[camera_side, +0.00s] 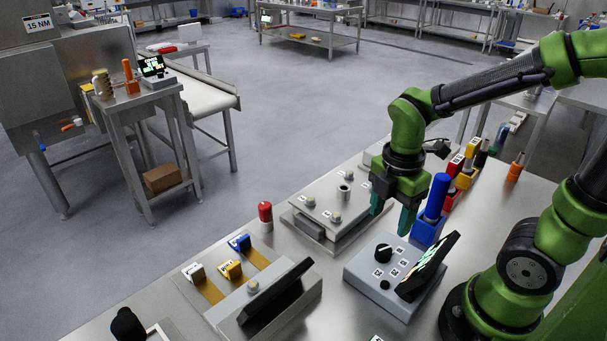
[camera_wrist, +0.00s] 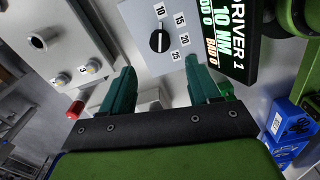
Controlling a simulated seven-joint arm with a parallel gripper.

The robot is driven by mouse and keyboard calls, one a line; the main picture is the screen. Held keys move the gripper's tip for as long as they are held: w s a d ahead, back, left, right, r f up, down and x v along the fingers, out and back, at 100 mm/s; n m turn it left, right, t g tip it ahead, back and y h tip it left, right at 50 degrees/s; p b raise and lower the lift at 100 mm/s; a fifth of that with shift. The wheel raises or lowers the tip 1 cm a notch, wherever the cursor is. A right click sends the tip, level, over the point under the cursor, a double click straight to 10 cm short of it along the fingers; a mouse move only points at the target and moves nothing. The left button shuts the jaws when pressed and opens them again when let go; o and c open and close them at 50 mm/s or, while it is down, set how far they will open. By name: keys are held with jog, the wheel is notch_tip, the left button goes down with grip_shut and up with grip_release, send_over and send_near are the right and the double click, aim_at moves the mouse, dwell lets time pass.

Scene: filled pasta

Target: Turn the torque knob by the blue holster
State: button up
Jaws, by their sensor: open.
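The torque knob (camera_side: 383,252) is black and round on a grey controller box (camera_side: 362,272), with white number labels beside it. In the wrist view the knob (camera_wrist: 159,41) has a pale pointer line along the picture's vertical, in line with the label 10; labels 15, 20 and 25 curve down its right side. The tilted screen (camera_wrist: 232,30) reads DRIVER 1, 10 NM. The blue holster (camera_side: 427,231) stands behind the box with a blue-handled driver (camera_side: 437,196) upright in it. My gripper (camera_side: 392,213) is open and empty, above and behind the knob, not touching it.
Red and yellow holsters (camera_side: 466,179) with tools stand further back along the table. A grey fixture plate (camera_side: 325,212) and a red-topped button (camera_side: 265,212) are left of the box. A tray station with coloured clips (camera_side: 230,270) and a dark screen lies front left.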

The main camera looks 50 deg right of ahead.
notch_tip(320, 180, up, 8)
jog(key=shift+r, duration=0.15)
dwell(0.4)
jog(key=m+t, duration=0.2)
jog(key=m, duration=0.4)
jog(key=a+r+m+t+y, duration=0.1)
jog(key=m+t, duration=0.1)
jog(key=m, duration=0.5)
jog(key=a+r+m+t+y, duration=0.1)
jog(key=m+t, duration=0.2)
jog(key=m, duration=0.4)
jog(key=shift+w+r, duration=0.25)
jog(key=shift+o, duration=0.5)
